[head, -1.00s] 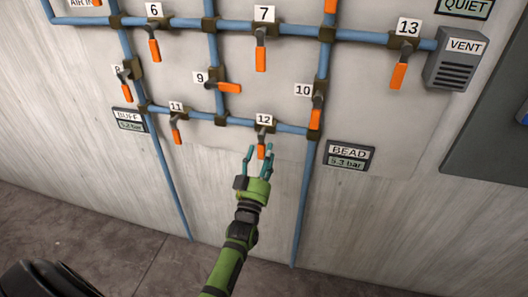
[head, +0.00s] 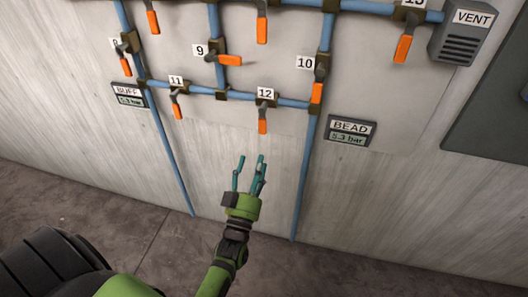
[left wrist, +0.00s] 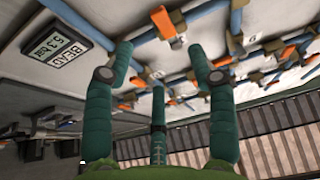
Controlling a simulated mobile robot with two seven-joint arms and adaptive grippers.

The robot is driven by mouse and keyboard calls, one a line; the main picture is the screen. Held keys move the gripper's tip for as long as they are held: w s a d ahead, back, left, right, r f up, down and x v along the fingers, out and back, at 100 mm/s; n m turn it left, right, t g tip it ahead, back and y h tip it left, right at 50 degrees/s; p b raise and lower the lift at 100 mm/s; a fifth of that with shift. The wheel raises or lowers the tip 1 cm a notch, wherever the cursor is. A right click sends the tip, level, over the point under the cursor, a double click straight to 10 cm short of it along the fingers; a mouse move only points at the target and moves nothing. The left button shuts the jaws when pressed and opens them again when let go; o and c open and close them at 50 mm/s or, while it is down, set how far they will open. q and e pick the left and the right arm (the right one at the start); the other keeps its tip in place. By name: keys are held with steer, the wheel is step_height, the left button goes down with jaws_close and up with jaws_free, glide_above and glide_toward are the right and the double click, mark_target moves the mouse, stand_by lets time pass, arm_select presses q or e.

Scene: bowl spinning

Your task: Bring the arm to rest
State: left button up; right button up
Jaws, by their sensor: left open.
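My left arm is green and black and comes up from the bottom in the head view. Its gripper (head: 250,172) has teal fingers that are spread apart and empty. It is below the valve handle labelled 12 (head: 263,126), apart from it, in front of the wall. The fingers also show in the left wrist view (left wrist: 158,75), open with nothing between them. The orange handle of valve 12 points straight down. My right gripper is not in view.
Blue pipes (head: 292,103) with several orange-handled valves run across the wall (head: 385,190). The BEAD gauge (head: 350,132) and BUFF gauge (head: 129,95) read about 5.3 bar. A VENT box (head: 464,30) is at upper right. The lower wall and floor (head: 120,225) are clear.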

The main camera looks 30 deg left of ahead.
arm_select(q)
steer(key=s+d+f+m+g+h+p, duration=0.1)
steer(key=d+f+g+h, duration=0.1)
steer(key=f, duration=0.5)
steer(key=d+f+m+g+h+p, duration=0.1)
steer(key=d+f+g+h, duration=0.15)
steer(key=f, duration=0.45)
steer(key=s+d+f+m+g+h+p, duration=0.1)
steer(key=s+d+f+g, duration=0.15)
steer(key=s+f, duration=0.4)
steer(key=s+d+f+m+g+h+p, duration=0.15)
steer(key=s+f+g, duration=0.25)
steer(key=f, duration=0.5)
steer(key=s+a+f+g+p, duration=0.1)
steer(key=s+f+g, duration=0.2)
steer(key=s, duration=0.6)
steer(key=s+a+f+g+y+p, duration=0.1)
steer(key=s+f+g, duration=0.2)
steer(key=s, duration=0.7)
steer(key=s+a+f+g+p, duration=0.1)
steer(key=s+f+g, duration=0.3)
steer(key=s, duration=0.5)
steer(key=shift+s+a+f+m+y, duration=0.3)
steer(key=shift+s+a+f+m, duration=0.2)
steer(key=shift+f, duration=0.25)
steer(key=shift+w, duration=0.1)
